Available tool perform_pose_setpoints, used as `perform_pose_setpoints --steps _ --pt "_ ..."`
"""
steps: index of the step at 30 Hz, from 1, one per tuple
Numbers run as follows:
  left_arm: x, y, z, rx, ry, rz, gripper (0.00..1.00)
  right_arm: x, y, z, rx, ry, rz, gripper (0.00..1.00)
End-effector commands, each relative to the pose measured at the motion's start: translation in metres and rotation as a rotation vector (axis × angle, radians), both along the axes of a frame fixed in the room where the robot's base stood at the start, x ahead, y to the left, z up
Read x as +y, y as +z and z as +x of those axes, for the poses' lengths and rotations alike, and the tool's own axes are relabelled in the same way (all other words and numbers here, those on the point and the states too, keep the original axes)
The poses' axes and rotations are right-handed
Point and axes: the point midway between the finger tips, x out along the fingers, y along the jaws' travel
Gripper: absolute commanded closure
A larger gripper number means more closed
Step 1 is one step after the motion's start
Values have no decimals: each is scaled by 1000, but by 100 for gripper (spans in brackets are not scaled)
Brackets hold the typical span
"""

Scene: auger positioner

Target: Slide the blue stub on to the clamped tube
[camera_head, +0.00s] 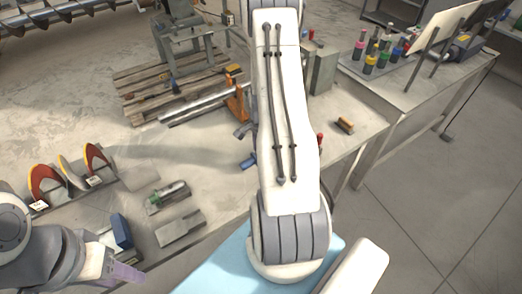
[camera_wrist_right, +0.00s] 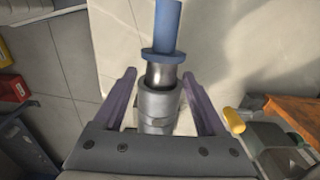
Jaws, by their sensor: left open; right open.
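In the right wrist view the blue stub (camera_wrist_right: 167,28), with a wide collar, stands in line with a grey metal tube end (camera_wrist_right: 158,106). A dark shiny section shows between collar and grey part; how far they overlap I cannot tell. My right gripper (camera_wrist_right: 159,76) is open, its purple fingers on either side of the grey and dark parts, apart from them. In the head view the clamped tube (camera_head: 195,103) lies at the orange clamp (camera_head: 237,98); my right arm hides the stub. My left gripper (camera_head: 122,271) is open and empty at lower left.
Red-edged auger flights (camera_head: 46,184) stand at the table's left. A green-marked tool (camera_head: 168,194) and a grey block (camera_head: 180,228) lie near the front edge. A wooden-backed brush (camera_head: 345,126) lies at right. Several coloured bottles (camera_head: 372,60) stand on the back right bench.

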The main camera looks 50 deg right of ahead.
Motion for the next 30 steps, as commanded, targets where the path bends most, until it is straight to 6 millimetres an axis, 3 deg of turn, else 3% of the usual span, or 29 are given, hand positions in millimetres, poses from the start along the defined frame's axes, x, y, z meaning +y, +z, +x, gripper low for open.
perform_pose_setpoints --steps 15,20,28,29,30 --pt "0 -9 0 0 0 0 50 0 91 5 -10 1 -9 17" --pt "0 -9 0 0 0 0 50 1 102 4 -8 1 -7 17" --pt "0 -9 0 0 0 0 50 1 103 4 -7 0 -6 17" --pt "0 -9 0 0 0 0 50 1 103 4 -7 0 -6 21" --pt "0 -9 0 0 0 0 50 1 103 4 -7 2 -6 36"
